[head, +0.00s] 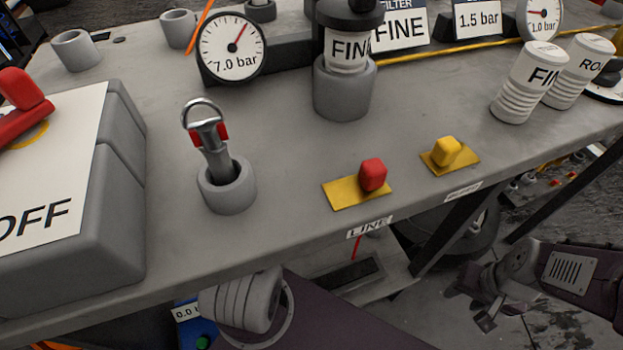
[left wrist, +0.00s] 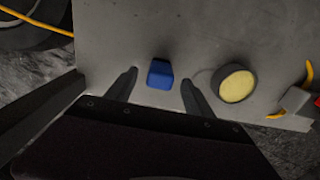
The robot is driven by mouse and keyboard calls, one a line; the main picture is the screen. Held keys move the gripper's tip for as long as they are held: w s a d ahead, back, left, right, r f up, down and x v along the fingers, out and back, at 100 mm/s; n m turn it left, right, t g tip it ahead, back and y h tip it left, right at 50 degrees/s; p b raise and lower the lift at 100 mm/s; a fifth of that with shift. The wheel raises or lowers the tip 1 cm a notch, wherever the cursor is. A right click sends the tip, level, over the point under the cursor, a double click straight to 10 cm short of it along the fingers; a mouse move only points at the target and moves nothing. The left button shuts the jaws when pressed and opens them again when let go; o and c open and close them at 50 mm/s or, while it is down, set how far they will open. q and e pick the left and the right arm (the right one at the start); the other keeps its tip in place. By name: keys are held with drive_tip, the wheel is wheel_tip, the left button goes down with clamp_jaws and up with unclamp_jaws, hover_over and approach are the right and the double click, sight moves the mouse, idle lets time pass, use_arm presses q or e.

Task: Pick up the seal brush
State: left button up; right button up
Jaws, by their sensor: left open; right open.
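I cannot tell for sure which thing is the seal brush. A grey tool with a metal loop on top and red side pieces (head: 208,132) stands upright in a grey cup (head: 228,190) on the bench. In the left wrist view, a small blue block (left wrist: 160,74) and a round cream-faced disc with a dark rim (left wrist: 236,84) are on a grey surface. My left gripper (left wrist: 158,90) is open, with the blue block showing between its fingertips; contact cannot be told. My right gripper (head: 487,308) is open and empty, below the bench at lower right.
The grey bench (head: 290,190) carries a grey OFF box (head: 115,210) at left, a 7.0 bar gauge (head: 231,47), a FINE filter (head: 345,75), red (head: 373,175) and yellow (head: 446,152) knobs, and two white canisters (head: 528,85) at right. Its front edge runs diagonally.

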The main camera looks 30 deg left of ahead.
use_arm(q)
wheel_tip(320, 180, down, 5)
drive_tip(key=b, duration=0.4)
drive_tip(key=shift+r, duration=0.1)
clamp_jaws()
wheel_tip(320, 180, up, 10)
drive_tip(key=p, duration=0.6)
drive_tip(key=shift+r, duration=0.1)
